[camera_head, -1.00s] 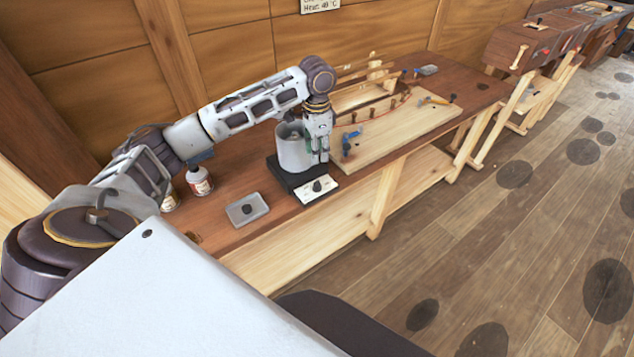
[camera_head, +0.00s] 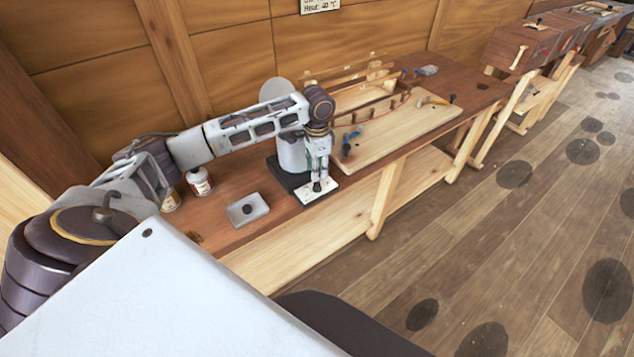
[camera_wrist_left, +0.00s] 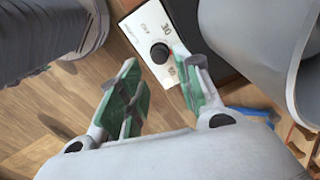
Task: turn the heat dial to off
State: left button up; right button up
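The heat dial (camera_wrist_left: 160,53) is a round black knob on a white panel (camera_wrist_left: 137,36) with printed marks, at the front of a dark heater base (camera_head: 282,175). Its pointer setting is too small to read surely. My left gripper (camera_head: 319,182) is just above the panel in the head view, partly hiding the knob. In the left wrist view my left gripper (camera_wrist_left: 160,92) has its two green-padded fingers apart with nothing between them. The knob shows just beyond the fingertips, and I see no contact. My right gripper is not in view.
A grey pot (camera_head: 291,155) stands on the heater, close beside my left gripper. A grey tray (camera_head: 247,209) and a white jar (camera_head: 199,181) are to its left. A wooden board (camera_head: 400,125) with tools lies to the right. The floor in front is free.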

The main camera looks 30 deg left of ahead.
aim_at(317, 184)
pick_arm(q)
jog(key=shift+f, duration=3.55)
jog(key=shift+c, duration=0.3)
grip_shut()
